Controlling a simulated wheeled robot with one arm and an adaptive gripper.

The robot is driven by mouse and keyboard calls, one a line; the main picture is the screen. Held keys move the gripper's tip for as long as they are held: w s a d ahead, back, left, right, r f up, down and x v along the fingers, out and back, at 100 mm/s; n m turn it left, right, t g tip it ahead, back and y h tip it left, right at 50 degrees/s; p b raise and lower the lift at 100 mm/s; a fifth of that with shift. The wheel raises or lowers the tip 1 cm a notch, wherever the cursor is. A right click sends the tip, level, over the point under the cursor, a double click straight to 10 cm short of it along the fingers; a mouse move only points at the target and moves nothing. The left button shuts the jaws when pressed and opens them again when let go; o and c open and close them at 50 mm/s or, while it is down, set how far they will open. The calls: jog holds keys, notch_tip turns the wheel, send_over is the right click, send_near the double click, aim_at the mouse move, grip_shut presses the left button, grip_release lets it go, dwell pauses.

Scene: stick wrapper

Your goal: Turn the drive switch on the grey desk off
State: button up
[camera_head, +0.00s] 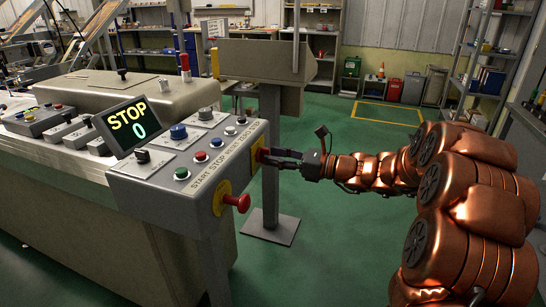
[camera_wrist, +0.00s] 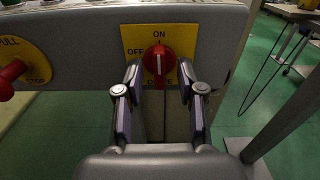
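The drive switch is a red rotary knob (camera_wrist: 159,58) on a yellow plate (camera_wrist: 185,35) on the grey desk's side panel (camera_wrist: 90,17). Its white pointer line stands upright toward "ON"; "OFF" is at the upper left. The label below is partly covered. My gripper (camera_wrist: 161,75) is open, with one finger on each side of the knob's lower part. I cannot tell whether the fingers touch it. In the head view, my gripper (camera_head: 275,157) reaches from the right to the grey desk (camera_head: 160,195), and the red knob (camera_head: 261,154) shows at the fingertips.
A red pull-stop knob (camera_wrist: 12,71) sticks out to the left of the switch. The desk top carries buttons, knobs and a display (camera_head: 128,124) reading "STOP 0". A grey post (camera_head: 270,150) stands behind my gripper. Green floor (camera_head: 340,240) is open below the arm.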

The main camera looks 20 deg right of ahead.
jog(key=shift+w+a, duration=0.25)
jog(key=shift+a, duration=0.2)
grip_shut()
